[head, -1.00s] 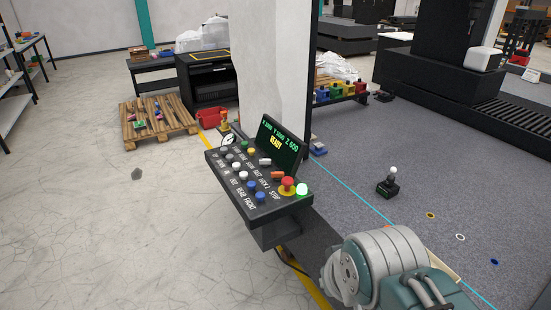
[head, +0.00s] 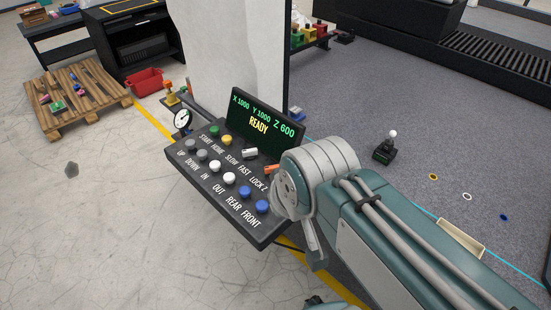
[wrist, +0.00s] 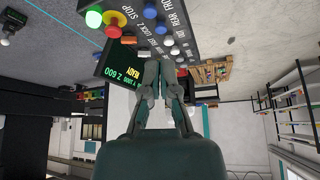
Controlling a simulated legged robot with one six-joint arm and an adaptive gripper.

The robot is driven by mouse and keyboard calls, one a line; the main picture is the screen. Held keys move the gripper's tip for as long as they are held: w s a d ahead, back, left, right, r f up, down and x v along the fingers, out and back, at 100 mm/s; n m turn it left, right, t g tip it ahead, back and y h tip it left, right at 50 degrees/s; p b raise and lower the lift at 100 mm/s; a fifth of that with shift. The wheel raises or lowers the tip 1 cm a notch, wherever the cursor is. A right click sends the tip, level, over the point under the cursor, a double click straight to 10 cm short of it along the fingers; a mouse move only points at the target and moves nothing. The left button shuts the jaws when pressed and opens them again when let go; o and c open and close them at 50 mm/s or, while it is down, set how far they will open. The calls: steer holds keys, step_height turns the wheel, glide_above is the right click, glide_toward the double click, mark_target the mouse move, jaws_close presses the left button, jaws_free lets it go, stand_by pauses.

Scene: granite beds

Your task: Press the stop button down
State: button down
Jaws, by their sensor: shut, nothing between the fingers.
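The red stop button (wrist: 115,18) on its yellow base shows in the wrist view at the upper left, beside a green lit knob (wrist: 93,19) and near the STOP lettering. In the head view my arm hides it at the right end of the control panel (head: 183,167). The panel's screen (head: 262,122) reads READY, with X 1000, Y 1000, Z 600. My gripper (wrist: 161,68) is shut and empty in the wrist view, lower in the picture than the stop button and apart from it. The gripper itself is hidden in the head view.
Several blue, white, grey, green and yellow buttons cover the panel, with a dial gauge (head: 182,120) at its far left corner. A pale pillar (head: 225,60) stands behind. A wooden pallet (head: 85,98) and red bin (head: 145,82) lie left. Open floor (head: 90,230) is in front.

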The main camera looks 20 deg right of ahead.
steer(key=shift+w, duration=0.2)
steer(key=shift+d, duration=0.15)
steer(key=w+d+f+n+g, duration=0.1)
steer(key=w+d+n+g, duration=0.1)
steer(key=w+d+n, duration=0.4)
steer(key=w+d+f+n+g, duration=0.2)
steer(key=w+d+n, duration=0.4)
steer(key=w+n, duration=0.7)
steer(key=n+g, duration=0.1)
steer(key=n, duration=0.2)
steer(key=shift+w+d+f+g, duration=0.15)
steer(key=shift+d+f+g, duration=0.15)
steer(key=shift+f, duration=0.1)
step_height(320, 180, down, 14)
steer(key=shift+r, duration=0.1)
